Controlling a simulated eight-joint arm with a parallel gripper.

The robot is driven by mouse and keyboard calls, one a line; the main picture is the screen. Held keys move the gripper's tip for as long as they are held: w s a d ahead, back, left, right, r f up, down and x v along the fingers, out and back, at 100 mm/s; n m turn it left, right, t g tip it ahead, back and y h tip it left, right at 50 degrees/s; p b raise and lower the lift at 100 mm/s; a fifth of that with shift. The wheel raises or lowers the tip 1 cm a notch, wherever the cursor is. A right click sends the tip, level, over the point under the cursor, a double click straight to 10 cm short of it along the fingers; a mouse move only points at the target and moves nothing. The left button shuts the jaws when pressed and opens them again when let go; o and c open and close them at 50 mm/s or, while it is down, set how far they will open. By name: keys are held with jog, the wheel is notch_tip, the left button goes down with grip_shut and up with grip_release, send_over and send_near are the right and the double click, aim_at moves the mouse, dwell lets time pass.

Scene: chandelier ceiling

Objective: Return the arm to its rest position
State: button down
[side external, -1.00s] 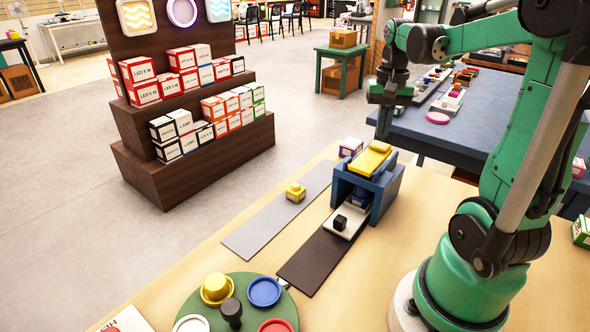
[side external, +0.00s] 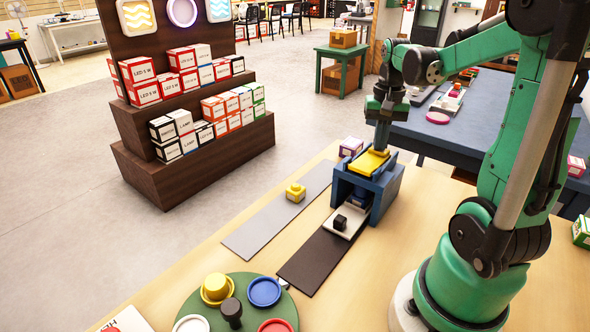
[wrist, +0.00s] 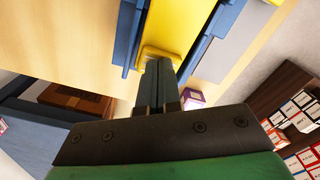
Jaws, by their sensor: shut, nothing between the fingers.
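My gripper (side external: 383,146) is shut and empty, pointing down at the yellow top piece of the blue stand. In the wrist view its closed fingers (wrist: 152,66) overlap the edge of the yellow piece (wrist: 165,30). In the side view the yellow piece (side external: 369,163) lies on top of the blue stand (side external: 385,197). The fingertips are at or just above its far end; I cannot tell whether they touch it. My arm reaches out from its green base at the right, bent down at the wrist.
A white piece with a black block (side external: 340,223) sits on the dark strip (side external: 312,262). A yellow block (side external: 295,192) stands on the grey strip (side external: 265,225). A green round tray (side external: 240,287) holds coloured dishes. A blue table (side external: 470,130) is behind. A small purple-white box (side external: 351,147) stands beside the stand.

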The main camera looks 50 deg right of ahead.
jog(key=shift+a+f, duration=0.1)
jog(key=shift+f, duration=0.3)
jog(key=shift+r, duration=0.15)
dwell(0.4)
notch_tip(320, 180, up, 8)
jog(key=shift+d+r, duration=0.15)
jog(key=shift+d, duration=0.2)
dwell(0.5)
jog(key=w+a+f+n+t, duration=0.1)
jog(key=a+f+n+t, duration=0.1)
jog(key=a+n, duration=0.2)
jog(key=w+a+f+n+t, duration=0.1)
jog(key=a+n, duration=0.3)
jog(key=a, duration=0.7)
jog(key=w+a+f+n+t, duration=0.2)
jog(key=a+n+t, duration=0.2)
jog(key=a, duration=0.3)
jog(key=shift+w+a+f, duration=0.15)
jog(key=shift+w+f, duration=0.2)
